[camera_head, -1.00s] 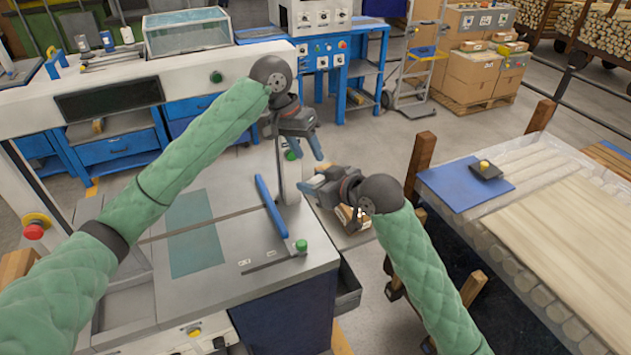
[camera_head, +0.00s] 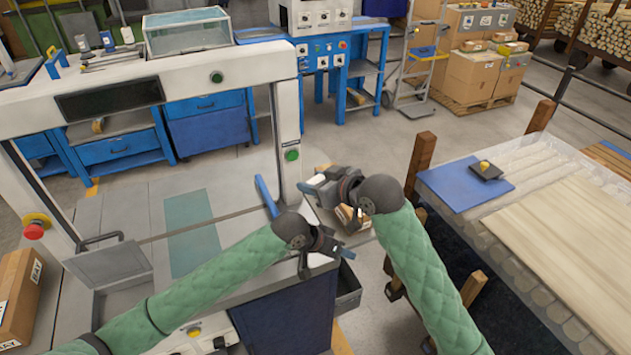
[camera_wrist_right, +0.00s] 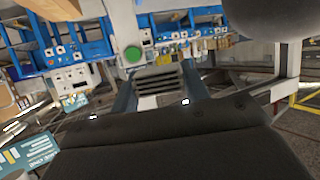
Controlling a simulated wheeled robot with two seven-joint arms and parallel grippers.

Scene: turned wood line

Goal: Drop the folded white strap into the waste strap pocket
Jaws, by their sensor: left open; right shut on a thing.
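My right gripper (camera_head: 308,188) is shut at the right side of the machine, beside its white post. In the right wrist view a grey-white layered piece (camera_wrist_right: 158,82), which looks like the folded strap, sits between its fingers. My left gripper (camera_head: 325,262) is open and empty over the machine's front right corner, below the right gripper. A dark open-topped bin (camera_head: 349,288) sits at the machine's right side, below both grippers. No label shows, so I cannot tell whether it is the waste strap pocket.
The grey machine table (camera_head: 225,205) has a blue bar (camera_head: 265,195) near its right edge. A cardboard box (camera_head: 346,218) is partly hidden behind my right gripper. A roller table with boards (camera_head: 570,225) stands at the right. A handled flap (camera_head: 105,262) is at the left.

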